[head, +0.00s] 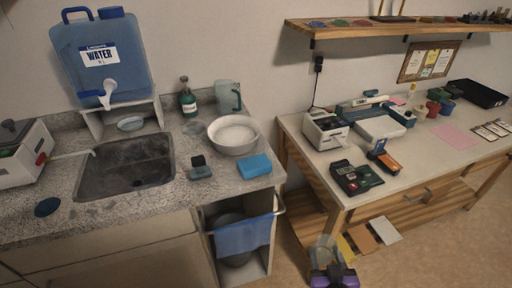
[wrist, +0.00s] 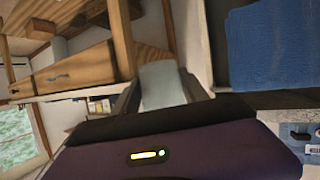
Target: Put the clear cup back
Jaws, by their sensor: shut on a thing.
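The clear cup (head: 324,249) is see-through and pale, low in the head view, in front of the gap between the counter and the wooden workbench. It also shows as a pale, smooth shape in the wrist view (wrist: 162,84). My gripper (head: 331,266), with a purple body, is shut on the cup and holds it in the air, clear of both worktops. In the wrist view my gripper (wrist: 163,95) has a dark finger on each side of the cup. The cup's lower part is hidden.
The speckled counter (head: 110,215) has a sink (head: 125,165), a white bowl (head: 234,135), a clear pitcher (head: 228,97), a bottle (head: 187,98) and a blue sponge (head: 254,166). A blue water jug (head: 104,60) stands behind. A blue towel (head: 243,236) hangs below. The workbench (head: 415,150) carries devices.

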